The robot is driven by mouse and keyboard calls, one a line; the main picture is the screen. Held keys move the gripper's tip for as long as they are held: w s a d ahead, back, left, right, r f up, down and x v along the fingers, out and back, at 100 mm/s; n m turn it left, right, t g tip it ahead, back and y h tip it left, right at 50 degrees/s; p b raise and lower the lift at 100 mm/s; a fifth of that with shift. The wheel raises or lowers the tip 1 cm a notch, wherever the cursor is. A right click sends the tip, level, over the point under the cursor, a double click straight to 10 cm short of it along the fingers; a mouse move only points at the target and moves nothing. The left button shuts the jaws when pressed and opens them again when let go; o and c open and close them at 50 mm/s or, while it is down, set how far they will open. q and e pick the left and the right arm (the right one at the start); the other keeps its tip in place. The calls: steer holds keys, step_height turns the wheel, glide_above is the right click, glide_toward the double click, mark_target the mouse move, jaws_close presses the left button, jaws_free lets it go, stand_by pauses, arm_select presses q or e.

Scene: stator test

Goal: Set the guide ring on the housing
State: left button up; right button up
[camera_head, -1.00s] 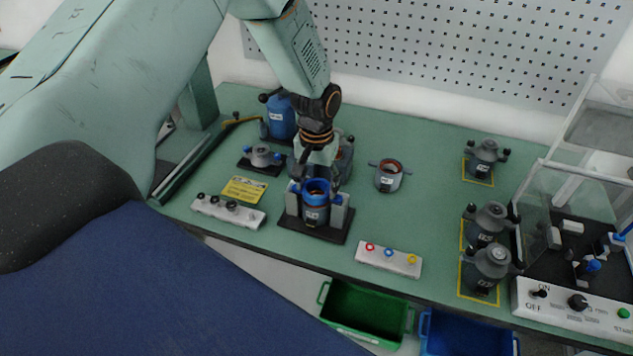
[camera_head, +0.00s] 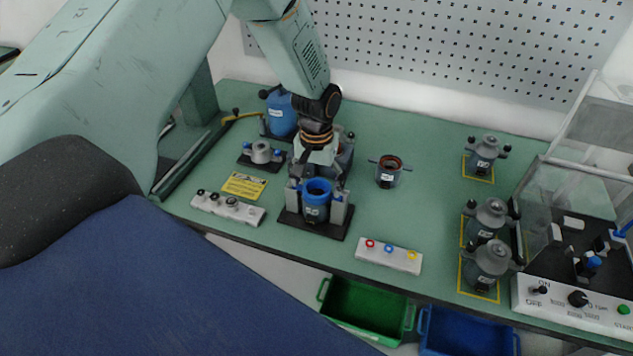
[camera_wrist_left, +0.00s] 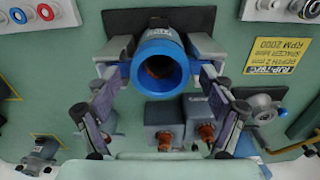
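The housing (camera_head: 315,211) is a dark grey-blue cylinder with a white label, standing upright in a black-based fixture (camera_head: 290,219) with grey side blocks. A bright blue ring (camera_head: 317,186), which looks like the guide ring, lies on its top rim. In the wrist view the blue ring (camera_wrist_left: 137,70) surrounds the opening, with copper colour inside. My left gripper (camera_wrist_left: 160,78) has its fingers spread to either side of the ring, with gaps visible; it also shows just behind the housing in the head view (camera_head: 318,178). Whether the ring sits fully flush is unclear. My right gripper is not in view.
A white strip with coloured rings (camera_head: 375,257) lies front right of the fixture. A white strip with dark parts (camera_head: 213,208) and a yellow card (camera_head: 243,186) lie left.

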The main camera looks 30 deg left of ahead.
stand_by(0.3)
arm_select(q)
step_height(320, 180, up, 12)
stand_by(0.5)
stand_by(0.5)
step_height(320, 180, down, 12)
steer(key=shift+r, duration=0.45)
stand_by(0.4)
